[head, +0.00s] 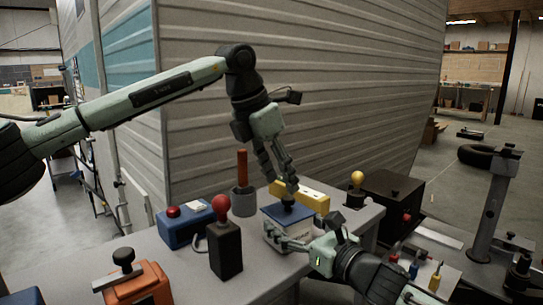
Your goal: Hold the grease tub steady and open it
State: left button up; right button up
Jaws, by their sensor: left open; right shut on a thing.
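The grease tub (268,232) is a pale square tub with a blue lid (272,213) that has a dark knob (288,200) on top. It stands on the grey worktop, and the lid sits on it. My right gripper (280,240) is shut on the tub's near side, low on its wall. My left gripper (281,184) is open and points down just above the knob. Whether its fingertips touch the knob cannot be told. The tub's right side is partly hidden by my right gripper.
Behind the tub lies a yellow block (314,198). To its left stand a grey cup with a red-handled tool (243,200), a black box with a red ball knob (225,250) and a blue box (185,228). A black box (392,192) stands right. An orange item (138,286) is at front left.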

aim_at(287, 198)
pick_arm(q)
jog(key=shift+x, duration=2.55)
grip_shut()
jog(key=shift+r, duration=0.3)
jog(key=shift+r, duration=0.9)
jog(key=shift+r, duration=0.1)
